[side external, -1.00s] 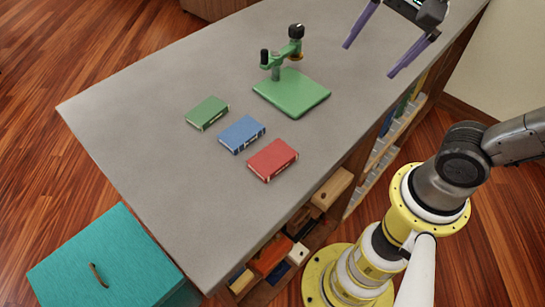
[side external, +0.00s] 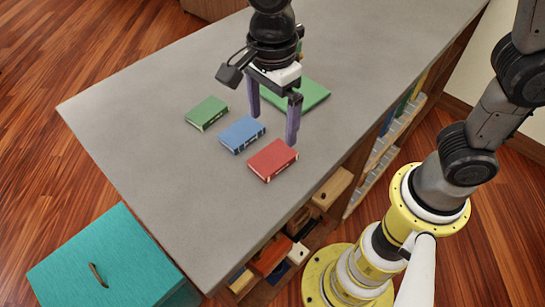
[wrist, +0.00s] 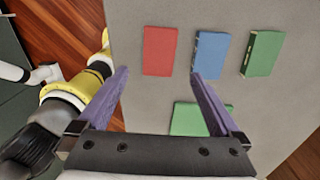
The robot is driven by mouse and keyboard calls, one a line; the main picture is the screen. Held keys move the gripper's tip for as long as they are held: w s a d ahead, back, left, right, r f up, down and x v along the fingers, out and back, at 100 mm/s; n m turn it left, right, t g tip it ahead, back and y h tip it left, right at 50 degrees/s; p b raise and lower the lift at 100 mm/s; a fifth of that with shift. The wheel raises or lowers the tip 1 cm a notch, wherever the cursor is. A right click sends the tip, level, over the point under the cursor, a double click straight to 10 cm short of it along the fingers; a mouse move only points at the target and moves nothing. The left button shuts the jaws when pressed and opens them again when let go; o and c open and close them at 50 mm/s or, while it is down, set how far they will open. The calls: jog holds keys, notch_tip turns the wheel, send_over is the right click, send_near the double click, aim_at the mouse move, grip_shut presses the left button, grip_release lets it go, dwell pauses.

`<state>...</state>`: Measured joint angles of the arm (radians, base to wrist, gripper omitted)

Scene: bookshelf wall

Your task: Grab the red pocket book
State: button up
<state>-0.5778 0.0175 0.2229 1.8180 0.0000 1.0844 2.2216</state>
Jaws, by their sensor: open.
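The red pocket book (side external: 272,160) lies flat on the grey counter, nearest the counter's front edge. It also shows in the wrist view (wrist: 160,51), ahead of and between the lines of the fingers. My gripper (side external: 272,122) is open and empty, with purple fingers pointing down above the counter. In the side view its right fingertip is close to the far corner of the red book; I cannot tell its exact height. In the wrist view my gripper (wrist: 161,83) shows no book between its fingers.
A blue book (side external: 242,134) and a green book (side external: 207,113) lie in a row beside the red one, with small gaps. A green stand base (side external: 308,94) lies behind my gripper, its upper part mostly hidden. The counter's near left area is clear. A teal cabinet (side external: 105,262) stands below.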

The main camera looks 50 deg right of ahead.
aim_at(273, 157)
notch_tip(273, 157, down, 9)
jog(key=shift+s+a+f, duration=0.1)
jog(key=shift+f, duration=0.05)
jog(key=c, duration=1.3)
jog(key=shift+c, duration=0.4)
jog(key=shift+r, duration=0.2)
